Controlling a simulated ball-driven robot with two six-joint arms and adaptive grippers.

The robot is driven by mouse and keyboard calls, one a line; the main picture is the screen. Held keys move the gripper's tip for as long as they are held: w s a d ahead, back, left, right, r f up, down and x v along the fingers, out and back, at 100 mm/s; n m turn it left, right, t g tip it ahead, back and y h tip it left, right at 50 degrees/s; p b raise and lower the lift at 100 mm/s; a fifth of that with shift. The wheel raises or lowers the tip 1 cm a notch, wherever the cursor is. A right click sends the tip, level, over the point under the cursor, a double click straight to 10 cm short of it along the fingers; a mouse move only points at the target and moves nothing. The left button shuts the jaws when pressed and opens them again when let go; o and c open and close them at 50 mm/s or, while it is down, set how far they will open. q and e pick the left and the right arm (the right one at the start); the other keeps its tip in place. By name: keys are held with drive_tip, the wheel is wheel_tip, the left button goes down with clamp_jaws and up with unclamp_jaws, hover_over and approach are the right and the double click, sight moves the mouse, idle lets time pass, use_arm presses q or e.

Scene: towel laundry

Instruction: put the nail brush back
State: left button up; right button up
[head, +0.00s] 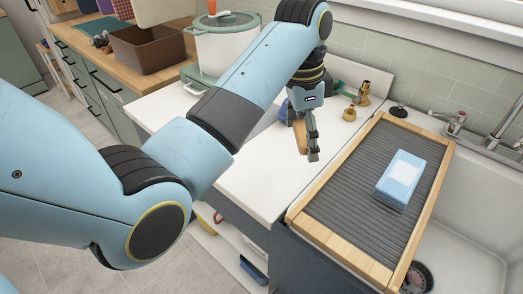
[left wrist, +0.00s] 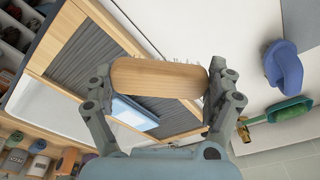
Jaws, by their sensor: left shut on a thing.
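The nail brush, with a light wooden back (left wrist: 158,78), spans the space between the two fingers of my left gripper (left wrist: 160,92) in the left wrist view. In the head view my left gripper (head: 308,142) points down above the white counter and the brush (head: 300,136) shows as a tan strip, partly hidden by a finger. The gripper is shut on the brush, held apart from the drainboard. My right gripper is in neither view.
A wood-framed drainboard with a grey ribbed mat (head: 345,190) lies right of the gripper, with a light blue box (head: 401,177) on it. Brass fittings (head: 363,93) and a green-handled brush (left wrist: 290,110) stand behind. A blue item (left wrist: 285,66) is nearby. Front counter (head: 250,180) is clear.

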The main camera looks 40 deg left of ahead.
use_arm(q)
drive_tip(key=p, duration=0.1)
hover_over(267, 158)
wheel_tip(267, 158, down, 5)
drive_tip(key=shift+s+d+f, duration=0.1)
drive_tip(key=shift+f, duration=0.05)
drive_tip(key=shift+a+f, duration=0.2)
drive_tip(key=shift+a, duration=0.05)
drive_tip(key=shift+f+p, duration=0.35)
drive_tip(key=shift+f, duration=1.65)
drive_tip(key=shift+f, duration=0.15)
drive_tip(key=o, duration=0.9)
drive_tip(key=shift+c, duration=0.2)
